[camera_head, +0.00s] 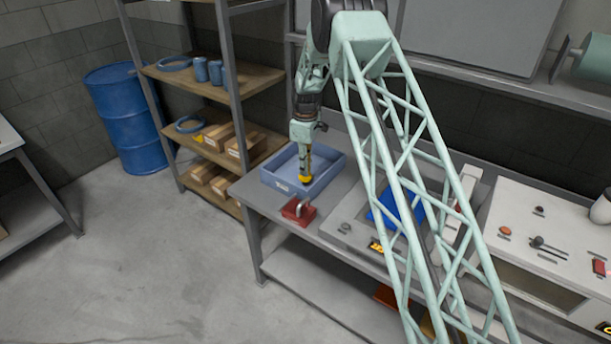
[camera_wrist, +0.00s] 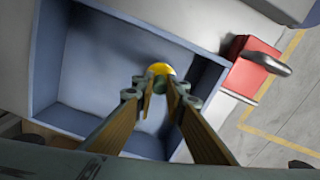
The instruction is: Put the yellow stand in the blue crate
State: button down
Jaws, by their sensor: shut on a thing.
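The blue crate (camera_head: 325,172) sits on the left end of the workbench, and its inside and walls fill much of the wrist view (camera_wrist: 48,60). My gripper (camera_head: 306,172) points down over the crate, and its fingertips (camera_wrist: 160,82) are shut on the yellow stand (camera_wrist: 160,69). In the wrist view only a rounded yellow part of the stand shows beyond the fingertips. In the head view the stand (camera_head: 305,179) is a small yellow patch at the gripper's lower end. Its height above the crate floor is hard to tell.
A red block with a metal handle (camera_head: 298,211) stands just in front of the crate, also in the wrist view (camera_wrist: 250,66). A blue panel (camera_head: 397,209) lies farther right on the bench (camera_head: 340,225). A shelf rack (camera_head: 215,90) stands behind left.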

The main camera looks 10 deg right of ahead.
jog(key=shift+f, duration=1.85)
jog(key=shift+f, duration=0.15)
jog(key=c, duration=2.6)
grip_release()
jog(key=shift+c, duration=0.2)
notch_tip(320, 180, up, 12)
jog(key=shift+f, duration=0.1)
jog(key=shift+r, duration=0.25)
